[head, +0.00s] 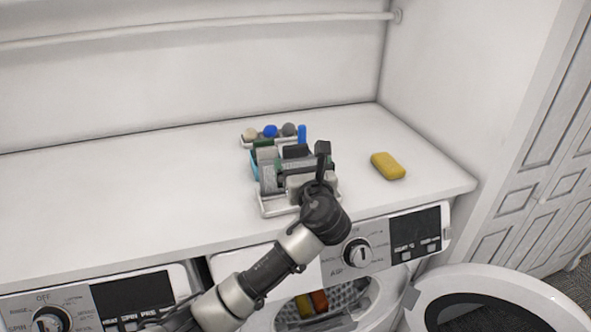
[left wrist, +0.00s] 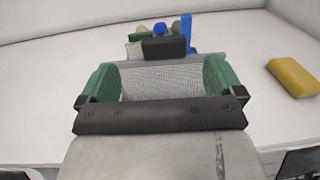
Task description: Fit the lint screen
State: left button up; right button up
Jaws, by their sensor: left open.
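A grey mesh panel with a dark tab at its top, which looks like the lint screen (left wrist: 160,82), stands ahead in the left wrist view. In the head view, a grey panel (head: 268,172) shows among items in a pale tray (head: 276,208) on the white counter. My left gripper (head: 300,170) is over the tray. In the left wrist view its green-sided fingers (left wrist: 160,76) are open, one at each side of the mesh. I cannot tell whether they touch it. The lower part of the mesh is hidden behind the dark gripper bar. My right gripper is not in view.
Small balls, one a blue ball (head: 270,131), and a blue upright item (head: 302,134) stand behind. A yellow sponge (head: 387,166) lies to the right. Below, a machine's round door (head: 500,300) hangs open. The counter's left side is clear.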

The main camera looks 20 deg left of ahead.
aim_at(296, 148)
pick_arm(q)
jog(key=shift+x, duration=1.15)
jog(key=shift+w+a+r+p, duration=0.1)
jog(key=shift+w+a+p, duration=0.1)
jog(key=shift+w+p, duration=0.3)
jog(key=p+x, duration=0.1)
jog(key=x, duration=0.2)
jog(key=shift+w, duration=0.3)
jog(key=shift+w+a, duration=0.25)
jog(key=shift+w, duration=0.15)
jog(key=c, duration=1.3)
